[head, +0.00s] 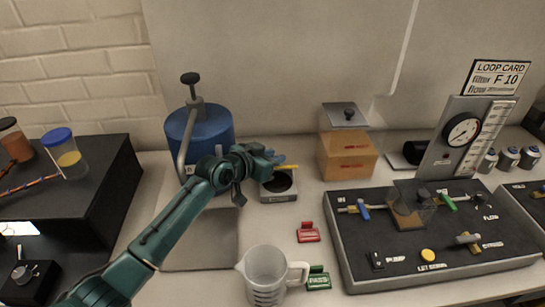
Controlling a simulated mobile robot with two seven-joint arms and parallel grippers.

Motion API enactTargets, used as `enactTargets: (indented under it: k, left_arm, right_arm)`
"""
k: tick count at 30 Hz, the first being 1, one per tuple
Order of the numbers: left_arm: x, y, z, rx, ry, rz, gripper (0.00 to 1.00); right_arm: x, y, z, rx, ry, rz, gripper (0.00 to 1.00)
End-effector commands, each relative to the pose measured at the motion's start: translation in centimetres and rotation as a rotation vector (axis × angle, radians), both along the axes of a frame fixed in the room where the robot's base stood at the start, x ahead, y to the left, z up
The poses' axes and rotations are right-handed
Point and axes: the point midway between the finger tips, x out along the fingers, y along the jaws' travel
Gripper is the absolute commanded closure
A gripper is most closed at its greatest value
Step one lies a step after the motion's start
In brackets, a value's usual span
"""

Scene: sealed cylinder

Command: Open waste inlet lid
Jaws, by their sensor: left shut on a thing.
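The waste inlet appears to be a small grey box (279,197) with a dark round opening (278,182) in its top, standing on the bench near the middle of the head view. A thin yellow bar (289,167), apparently part of its lid, shows at the back edge of the opening. My left gripper (275,158) is right above and behind the opening, shut on what seems to be this lid. The fingers and wrist hide most of the lid, so its exact tilt cannot be told. My right gripper is not in view.
A blue cylinder (214,125) with a black knob stands behind my left arm. An orange box (347,160) stands right of the inlet. A clear jug (264,277), red tag (308,233) and green tag (318,279) lie in front. A dark control panel (360,255) fills the right.

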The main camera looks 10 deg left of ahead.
Motion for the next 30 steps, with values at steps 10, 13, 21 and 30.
enactTargets:
  k: [10,13,21,30]
  left_arm:
    - [0.2,0.3,0.0,0.003,-0.003,0.006,0.55]
    - [0.1,0.3,0.0,0.003,-0.002,0.005,0.55]
    - [-0.6,0.9,0.2,0.006,-0.004,0.006,0.55]
    - [-5.6,4.2,0.2,0.008,-0.003,0.006,0.55]
  right_arm:
    - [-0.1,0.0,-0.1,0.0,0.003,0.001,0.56]
    - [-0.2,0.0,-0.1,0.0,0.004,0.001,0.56]
    - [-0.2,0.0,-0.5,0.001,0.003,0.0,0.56]
    - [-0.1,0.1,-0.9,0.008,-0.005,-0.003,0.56]
